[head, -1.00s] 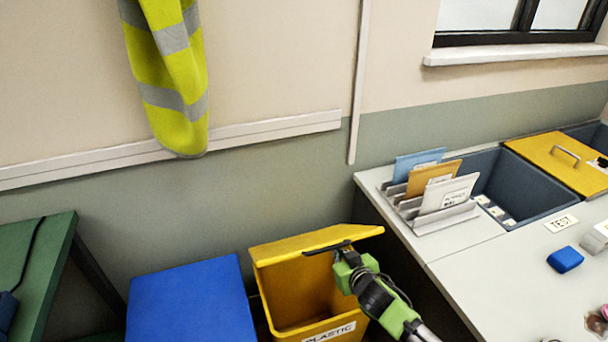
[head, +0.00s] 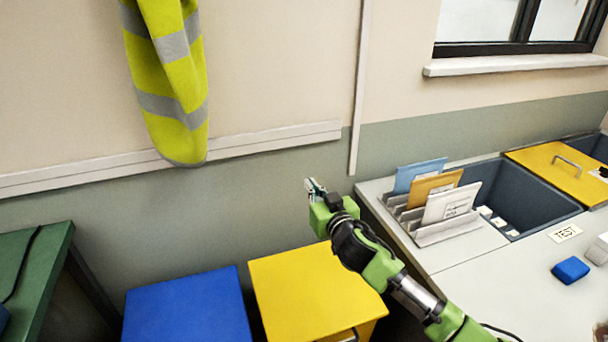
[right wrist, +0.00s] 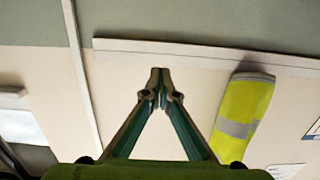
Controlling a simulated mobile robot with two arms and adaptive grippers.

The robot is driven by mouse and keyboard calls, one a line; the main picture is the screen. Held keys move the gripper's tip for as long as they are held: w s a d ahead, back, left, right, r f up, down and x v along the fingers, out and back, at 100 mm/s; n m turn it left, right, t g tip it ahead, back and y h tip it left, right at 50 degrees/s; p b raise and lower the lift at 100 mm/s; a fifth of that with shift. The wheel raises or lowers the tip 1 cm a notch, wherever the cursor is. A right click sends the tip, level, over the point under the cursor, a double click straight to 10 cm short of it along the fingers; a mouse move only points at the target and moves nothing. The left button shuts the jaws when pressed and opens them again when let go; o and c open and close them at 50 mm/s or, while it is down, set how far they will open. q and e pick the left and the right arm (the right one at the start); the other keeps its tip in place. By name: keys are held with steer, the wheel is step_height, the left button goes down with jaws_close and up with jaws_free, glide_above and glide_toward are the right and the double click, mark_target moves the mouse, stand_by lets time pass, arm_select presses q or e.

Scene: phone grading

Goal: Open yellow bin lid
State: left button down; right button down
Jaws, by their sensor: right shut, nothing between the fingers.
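The yellow bin (head: 368,329) stands at the lower middle of the head view, to the right of the blue bin. Its yellow lid (head: 305,287) lies flat over the top, so the inside is hidden. A small dark part shows at the lid's front edge, cut by the picture's bottom. My right gripper (head: 314,186) is above and behind the lid, apart from it, in front of the wall. In the right wrist view the fingertips of this gripper (right wrist: 160,82) meet with nothing between them. My left gripper is not in view.
A blue bin (head: 188,306) stands left of the yellow one, and a green table (head: 35,262) further left. At right is a white worktop (head: 490,290) with an envelope rack (head: 445,232). A hi-vis vest (head: 178,105) hangs on the wall.

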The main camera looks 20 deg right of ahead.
steer(key=w, duration=0.6)
steer(key=shift+w+f+p, duration=0.15)
steer(key=shift+f+p, duration=0.2)
steer(key=shift+f, duration=0.05)
steer(key=shift+a, duration=0.1)
stand_by(1.1)
